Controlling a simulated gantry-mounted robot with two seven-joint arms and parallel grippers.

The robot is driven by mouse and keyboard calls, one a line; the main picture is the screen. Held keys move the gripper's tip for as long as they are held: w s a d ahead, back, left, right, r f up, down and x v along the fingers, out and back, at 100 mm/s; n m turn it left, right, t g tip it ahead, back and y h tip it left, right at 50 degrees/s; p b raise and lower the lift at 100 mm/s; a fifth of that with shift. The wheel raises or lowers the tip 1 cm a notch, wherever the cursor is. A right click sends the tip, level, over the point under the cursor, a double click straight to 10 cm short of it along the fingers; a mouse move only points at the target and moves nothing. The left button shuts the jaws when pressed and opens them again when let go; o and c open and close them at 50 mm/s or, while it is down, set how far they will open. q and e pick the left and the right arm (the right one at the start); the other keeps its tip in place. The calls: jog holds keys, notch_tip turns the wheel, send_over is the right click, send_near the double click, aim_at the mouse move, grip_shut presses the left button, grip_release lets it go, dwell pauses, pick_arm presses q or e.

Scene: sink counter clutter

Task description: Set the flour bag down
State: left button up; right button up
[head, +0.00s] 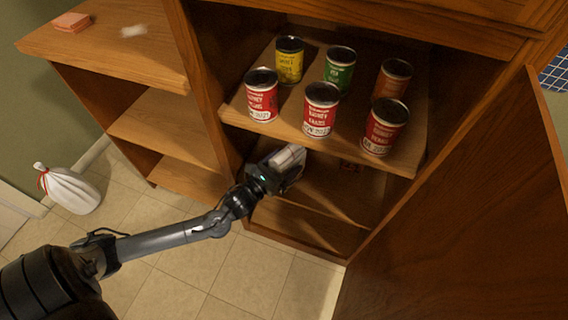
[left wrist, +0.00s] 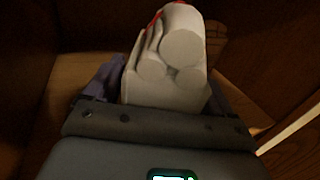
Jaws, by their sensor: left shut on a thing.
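The flour bag (head: 288,156) is a small white thing at my left gripper (head: 275,172) in the head view, just below the front edge of the shelf with the cans. My left gripper is shut on it. In the left wrist view the flour bag (left wrist: 168,62) is pale grey with round shapes on its face and some red at its top. The gripper hides its lower part. The gripper is at the opening of the lower cabinet space (head: 335,190). I cannot tell whether the bag touches a surface. My right gripper is not in view.
Several cans, such as a front red one (head: 321,108), stand on the shelf (head: 290,129) above. The lower space looks mostly bare and shadowed. An open wooden door (head: 470,220) bounds the right. A white tied sack (head: 70,190) sits on the tiled floor at left.

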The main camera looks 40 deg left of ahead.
pick_arm(q)
jog(key=o, duration=1.5)
jog(key=shift+o, duration=1.1)
